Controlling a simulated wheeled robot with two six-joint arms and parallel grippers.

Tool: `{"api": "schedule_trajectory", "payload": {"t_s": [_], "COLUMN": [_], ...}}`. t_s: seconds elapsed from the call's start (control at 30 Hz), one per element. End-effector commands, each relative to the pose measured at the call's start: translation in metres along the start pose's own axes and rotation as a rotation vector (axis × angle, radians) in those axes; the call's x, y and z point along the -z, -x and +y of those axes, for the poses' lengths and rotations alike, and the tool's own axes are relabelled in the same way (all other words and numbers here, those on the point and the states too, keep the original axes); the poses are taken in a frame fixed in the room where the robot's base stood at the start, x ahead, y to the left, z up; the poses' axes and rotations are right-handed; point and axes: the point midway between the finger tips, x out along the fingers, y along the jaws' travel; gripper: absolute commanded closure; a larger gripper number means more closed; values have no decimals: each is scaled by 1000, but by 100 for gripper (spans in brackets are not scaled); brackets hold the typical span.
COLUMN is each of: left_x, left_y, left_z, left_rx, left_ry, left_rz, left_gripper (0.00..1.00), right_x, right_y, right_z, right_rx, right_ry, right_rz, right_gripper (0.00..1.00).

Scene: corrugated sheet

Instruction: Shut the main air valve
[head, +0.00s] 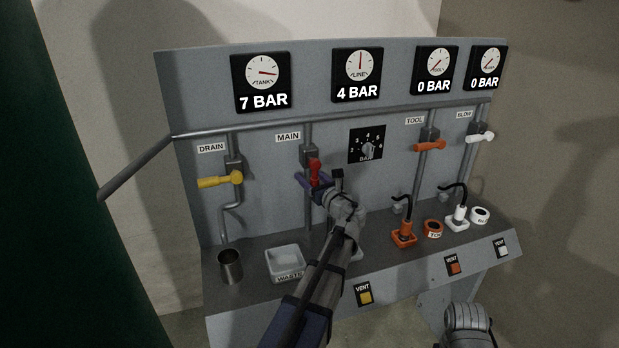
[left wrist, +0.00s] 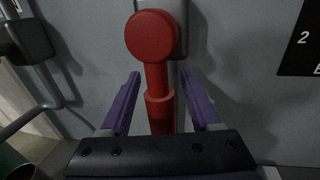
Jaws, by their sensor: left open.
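The red handle of the main valve (head: 314,172) is on the pipe below the MAIN label (head: 288,137). It hangs down along the pipe. In the left wrist view the red handle (left wrist: 160,85) runs down from its round hub, between the two purple fingers. My left gripper (head: 312,190) is open around the lower part of the handle, with a gap on each side. In the left wrist view the fingers of this gripper (left wrist: 160,100) stand apart. A grey part of my right arm shows at the bottom right, but its fingers are not in view.
The tank gauge (head: 262,80) reads 7 BAR and the line gauge (head: 358,74) 4 BAR. A yellow drain handle (head: 220,181) is to the left, a regulator dial (head: 367,147) to the right. A metal cup (head: 230,266) and waste tray (head: 286,262) stand on the ledge.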

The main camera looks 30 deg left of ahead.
Motion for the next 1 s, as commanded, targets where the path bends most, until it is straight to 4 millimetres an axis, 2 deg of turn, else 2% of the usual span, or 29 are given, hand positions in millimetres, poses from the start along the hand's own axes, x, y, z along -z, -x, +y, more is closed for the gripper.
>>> {"api": "schedule_trajectory", "payload": {"t_s": [0.13,0.7,1.0], "left_x": [0,0,0], "left_y": [0,0,1], "left_z": [0,0,0], "left_rx": [0,0,0], "left_ry": [0,0,0], "left_rz": [0,0,0], "left_gripper": [37,100,100], "right_x": [0,0,0], "right_y": [0,0,0], "right_z": [0,0,0], "right_rx": [0,0,0], "right_ry": [0,0,0], "right_rz": [0,0,0], "right_gripper": [50,50,50]}}
